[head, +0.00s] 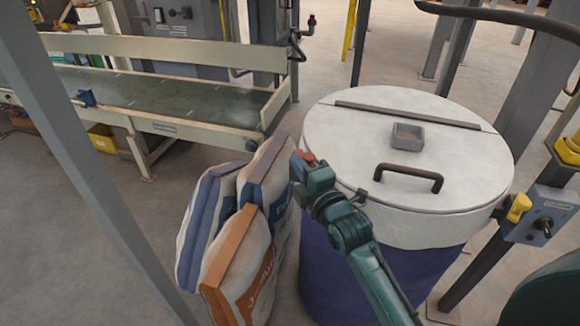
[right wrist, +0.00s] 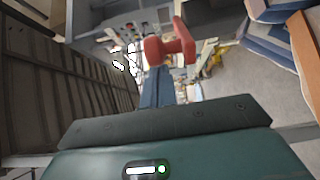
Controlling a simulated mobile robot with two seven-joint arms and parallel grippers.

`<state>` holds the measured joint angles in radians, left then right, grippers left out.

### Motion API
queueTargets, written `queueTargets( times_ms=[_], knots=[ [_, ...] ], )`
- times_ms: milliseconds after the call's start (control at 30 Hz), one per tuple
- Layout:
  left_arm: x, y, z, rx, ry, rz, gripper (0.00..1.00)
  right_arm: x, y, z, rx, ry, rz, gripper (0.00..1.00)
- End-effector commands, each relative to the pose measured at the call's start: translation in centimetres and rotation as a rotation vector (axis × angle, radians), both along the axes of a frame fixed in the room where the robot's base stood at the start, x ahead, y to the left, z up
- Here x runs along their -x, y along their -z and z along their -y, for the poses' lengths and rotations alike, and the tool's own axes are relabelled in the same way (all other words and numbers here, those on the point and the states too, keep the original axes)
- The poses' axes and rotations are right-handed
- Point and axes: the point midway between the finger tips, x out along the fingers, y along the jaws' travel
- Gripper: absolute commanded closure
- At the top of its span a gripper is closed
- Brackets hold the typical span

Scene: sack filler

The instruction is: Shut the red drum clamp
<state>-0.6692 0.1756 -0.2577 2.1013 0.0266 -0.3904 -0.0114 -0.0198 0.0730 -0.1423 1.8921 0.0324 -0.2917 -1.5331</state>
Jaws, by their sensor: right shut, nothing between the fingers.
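The drum (head: 330,262) is dark blue with a pale round lid (head: 335,150). The red clamp (head: 302,156) shows as a small red piece at the drum's left rim. Its lower part is hidden behind my right gripper (head: 305,165), which is shut and empty. In the right wrist view the red clamp (right wrist: 180,45) is a T-shaped piece just beyond the shut fingers (right wrist: 157,88). I cannot tell whether they touch it, nor how far the clamp is swung. My left gripper is not in view.
Filled sacks (head: 242,262) lean close to the drum's left side. A black handle (head: 408,174) and a grey box (head: 407,137) stand on the lid. A control box (head: 540,218) and a yellow piece (head: 519,207) are at the right. A conveyor (head: 185,100) stands behind left.

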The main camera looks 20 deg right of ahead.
Motion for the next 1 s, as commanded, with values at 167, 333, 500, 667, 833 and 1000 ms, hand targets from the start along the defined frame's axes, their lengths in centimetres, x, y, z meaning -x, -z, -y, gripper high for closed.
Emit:
queueTargets(
  times_ms=[167, 333, 500, 667, 833, 1000],
  knots=[
    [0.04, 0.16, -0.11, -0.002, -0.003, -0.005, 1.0, 0.08, -0.02, 0.31, -0.001, 0.0, 0.001, 1.0],
    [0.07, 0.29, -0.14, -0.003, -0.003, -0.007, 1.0, 0.09, -0.02, 0.3, -0.001, 0.0, 0.001, 1.0],
    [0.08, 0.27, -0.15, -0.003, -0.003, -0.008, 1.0, 0.09, -0.02, 0.32, 0.002, -0.009, 0.001, 1.0],
    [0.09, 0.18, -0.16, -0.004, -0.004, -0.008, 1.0, 0.11, -0.04, 0.4, 0.005, -0.041, 0.002, 1.0],
    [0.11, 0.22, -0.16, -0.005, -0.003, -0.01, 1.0, 0.11, -0.03, 0.39, 0.002, -0.061, 0.001, 1.0],
    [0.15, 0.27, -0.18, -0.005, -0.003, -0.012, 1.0, 0.11, -0.05, 0.46, 0.003, -0.082, 0.001, 1.0]
  ],
)
